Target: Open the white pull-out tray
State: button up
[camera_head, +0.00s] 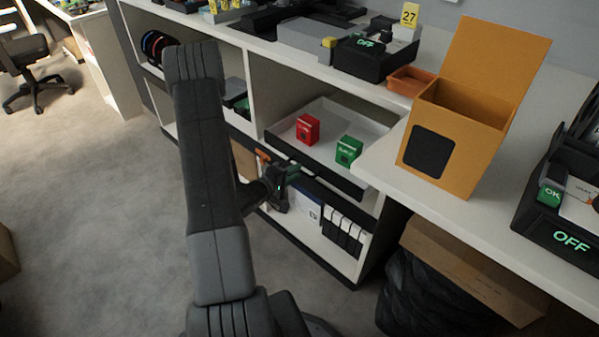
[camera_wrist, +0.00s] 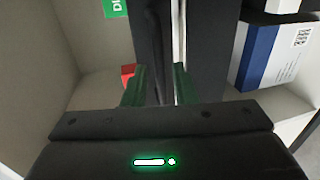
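The white pull-out tray (camera_head: 322,112) is in the middle shelf bay under the counter, with a dark front panel. Its inside shows from above, and it stands at least partly out. A red box (camera_head: 307,128) and a green box (camera_head: 348,151) lie in it. My gripper (camera_head: 292,173) is at the left part of the tray's front. In the wrist view, my two green fingers (camera_wrist: 159,85) sit close on either side of the dark front bar (camera_wrist: 152,35) and appear shut on it. The red box (camera_wrist: 127,74) shows partly behind one finger.
The lower shelf holds a blue-and-white box (camera_wrist: 258,50) and several black-and-white binders (camera_head: 343,232). An open orange carton (camera_head: 458,125) stands on the right counter, its corner close to the tray. A brown carton (camera_head: 470,265) is below. Grey floor (camera_head: 90,200) at left is free.

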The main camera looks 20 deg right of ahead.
jog(key=shift+x, duration=1.45)
jog(key=shift+c, duration=0.5)
grip_shut()
jog(key=shift+a, duration=0.1)
